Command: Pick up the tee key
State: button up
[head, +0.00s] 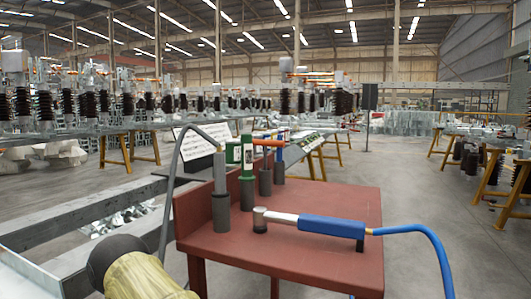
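What looks like the tee key (268,143) stands upright near the back of the red table in the head view, with an orange crossbar on top. Its lower part is in a dark grey holder (265,182). It stands between a green tool on its left and a blue-topped tool on its right, close to both. I cannot make out my gripper's fingers in this view, so its place and opening do not show. Nothing is seen touching the tee key.
A grey tool with a hose (220,180), a green tool (247,160) and a blue-topped tool (279,155) flank it. A blue-handled wrench (330,228) with a blue hose lies across the front of the red table (330,262). Grey beams (110,225) run at left.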

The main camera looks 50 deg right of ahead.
aim_at(264, 143)
jog(key=k, duration=1.65)
jog(key=u, duration=1.6)
jog(key=i, duration=0.9)
jog(key=z, duration=3.1)
jog(key=i, duration=1)
